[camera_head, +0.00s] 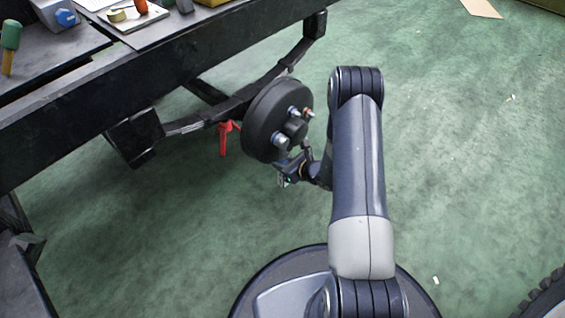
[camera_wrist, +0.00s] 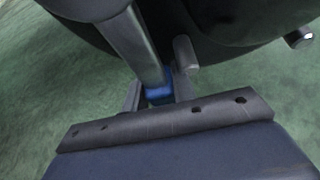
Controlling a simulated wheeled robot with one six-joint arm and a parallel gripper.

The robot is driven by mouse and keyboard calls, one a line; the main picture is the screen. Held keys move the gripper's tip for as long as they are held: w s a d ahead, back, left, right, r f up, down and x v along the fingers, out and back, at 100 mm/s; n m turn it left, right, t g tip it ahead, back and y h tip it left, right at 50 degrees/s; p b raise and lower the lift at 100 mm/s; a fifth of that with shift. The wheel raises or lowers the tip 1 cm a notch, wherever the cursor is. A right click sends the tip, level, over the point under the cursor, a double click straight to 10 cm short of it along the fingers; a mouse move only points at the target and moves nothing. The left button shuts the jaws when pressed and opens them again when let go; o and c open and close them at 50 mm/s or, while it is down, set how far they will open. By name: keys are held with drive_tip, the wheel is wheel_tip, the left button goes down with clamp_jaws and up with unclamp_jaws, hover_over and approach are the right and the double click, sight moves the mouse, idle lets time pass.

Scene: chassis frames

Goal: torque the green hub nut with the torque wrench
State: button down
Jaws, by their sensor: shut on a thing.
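The dark round hub (camera_head: 262,122) is at the end of the axle in the head view, with several studs or nuts on its face. One nut (camera_head: 281,140) looks blue-grey and another (camera_head: 308,113) coppery; I cannot make out a green one. My gripper (camera_head: 284,172) is low in front of the hub's lower edge. In the wrist view my gripper (camera_wrist: 157,93) is shut on a blue part of what looks like the torque wrench; its grey metal bar (camera_wrist: 137,45) rises up and left towards the dark hub. The wrench's working end is out of view.
The dark chassis rail (camera_head: 170,85) runs across the upper left, with the axle beam below it. A red piece (camera_head: 225,138) hangs behind the hub. A green-handled tool (camera_head: 11,38) and other items lie on top at the left. The green floor at right is mostly clear.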

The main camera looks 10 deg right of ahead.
drive_tip(key=shift+s+a+r+m+g+y+p, duration=0.1)
drive_tip(key=shift+s+a+m+g+y+p, duration=0.1)
drive_tip(key=shift+s+a+m+y+p, duration=0.25)
drive_tip(key=shift+s+a+r+m+g+y+p, duration=0.1)
drive_tip(key=shift+s+a+m+g+y+p, duration=0.15)
drive_tip(key=shift+a+m, duration=0.25)
drive_tip(key=shift+a, duration=0.1)
drive_tip(key=shift+s+a+r+m+y+p, duration=0.2)
drive_tip(key=shift+s+a+m+y+p, duration=0.05)
drive_tip(key=shift+s+a+y+p, duration=0.1)
drive_tip(key=shift+w, duration=0.1)
drive_tip(key=shift+w+d+f+b, duration=0.25)
drive_tip(key=shift+d+b, duration=0.15)
drive_tip(key=shift+b, duration=0.4)
drive_tip(key=shift+w+d+n+h+b, duration=0.3)
drive_tip(key=shift+d+n+h, duration=0.15)
drive_tip(key=shift+n+h, duration=0.3)
drive_tip(key=shift+s, duration=0.1)
